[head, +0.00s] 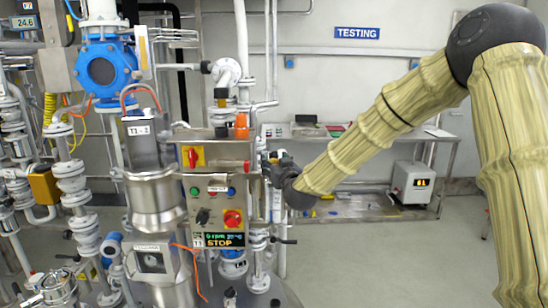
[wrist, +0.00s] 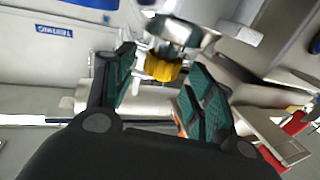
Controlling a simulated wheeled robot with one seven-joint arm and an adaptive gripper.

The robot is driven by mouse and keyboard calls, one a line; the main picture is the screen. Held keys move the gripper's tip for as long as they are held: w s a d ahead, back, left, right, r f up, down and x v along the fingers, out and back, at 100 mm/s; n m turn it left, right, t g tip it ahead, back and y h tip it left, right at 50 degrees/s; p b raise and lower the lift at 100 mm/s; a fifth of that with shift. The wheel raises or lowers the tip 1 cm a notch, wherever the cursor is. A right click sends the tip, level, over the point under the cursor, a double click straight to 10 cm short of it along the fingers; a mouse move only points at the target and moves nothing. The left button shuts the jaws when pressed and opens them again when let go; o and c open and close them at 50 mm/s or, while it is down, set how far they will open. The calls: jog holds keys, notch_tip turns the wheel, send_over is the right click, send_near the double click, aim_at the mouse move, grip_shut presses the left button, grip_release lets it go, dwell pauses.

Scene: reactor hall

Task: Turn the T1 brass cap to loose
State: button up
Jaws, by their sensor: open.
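The brass cap (wrist: 163,69) shows in the wrist view as a ribbed yellow knob below a shiny metal fitting (wrist: 172,30). My gripper (wrist: 160,86) is open, with its green-padded fingers on either side of the cap's lower end. I see gaps between the pads and the cap; contact is not visible. In the head view my gripper (head: 270,162) is at the right side of the control box, its fingers small and partly hidden. A steel vessel labelled T1-2 (head: 150,165) stands left of the box.
The control box (head: 216,205) has a red knob, buttons and a display reading STOP. Pipes and valves crowd the left. The floor at the right is open.

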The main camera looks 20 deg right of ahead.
jog(key=shift+w+p, duration=0.3)
jog(key=shift+w, duration=0.95)
jog(key=c, duration=1)
